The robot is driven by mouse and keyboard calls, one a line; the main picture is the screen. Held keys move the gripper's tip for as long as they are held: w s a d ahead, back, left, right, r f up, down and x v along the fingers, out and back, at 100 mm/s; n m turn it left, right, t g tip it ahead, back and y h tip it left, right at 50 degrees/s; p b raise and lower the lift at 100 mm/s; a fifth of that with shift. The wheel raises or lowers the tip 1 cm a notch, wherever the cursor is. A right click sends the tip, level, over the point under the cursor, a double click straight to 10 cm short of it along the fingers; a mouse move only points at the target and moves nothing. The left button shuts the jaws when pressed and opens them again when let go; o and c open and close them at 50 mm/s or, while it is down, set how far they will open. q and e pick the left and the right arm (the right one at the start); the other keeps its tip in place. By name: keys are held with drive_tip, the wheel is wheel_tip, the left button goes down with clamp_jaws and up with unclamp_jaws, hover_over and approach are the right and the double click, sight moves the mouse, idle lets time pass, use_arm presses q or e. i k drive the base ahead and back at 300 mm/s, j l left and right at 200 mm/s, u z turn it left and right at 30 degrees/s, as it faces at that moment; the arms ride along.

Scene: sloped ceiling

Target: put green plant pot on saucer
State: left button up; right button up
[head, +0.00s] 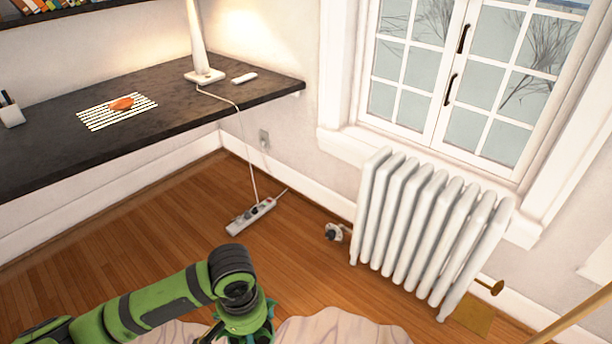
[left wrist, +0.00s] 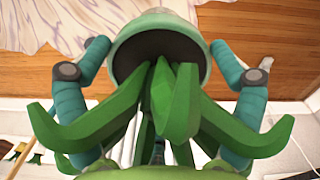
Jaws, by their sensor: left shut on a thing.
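The green plant pot (left wrist: 185,18) is in the left wrist view, with dark soil and thick green leaves (left wrist: 175,100) pointing toward the camera. My left gripper (left wrist: 158,48) is shut on the pot, one teal finger on each side. In the head view my left gripper (head: 245,325) is at the bottom edge, above a pale cloth; I cannot make out the pot there. A small orange-red rounded thing (head: 121,103) lies on a striped mat (head: 95,118) on the dark desk. I cannot tell whether it is the saucer. My right gripper is not in view.
The dark desk (head: 60,140) holds a lamp (head: 203,76), a small white object (head: 244,78) and a pen holder (head: 10,112). A power strip (head: 251,216) lies on the wooden floor. A white radiator (head: 425,225) stands under the window. The desk's front part is clear.

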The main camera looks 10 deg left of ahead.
sight(122, 106)
drive_tip(key=i+j+u, duration=0.1)
drive_tip(key=j, duration=0.35)
drive_tip(key=i+j, duration=0.25)
drive_tip(key=j, duration=0.15)
drive_tip(key=i+j+u, duration=0.15)
drive_tip(key=j, duration=0.25)
drive_tip(key=i+j+u, duration=0.1)
drive_tip(key=j, duration=0.3)
drive_tip(key=i, duration=0.1)
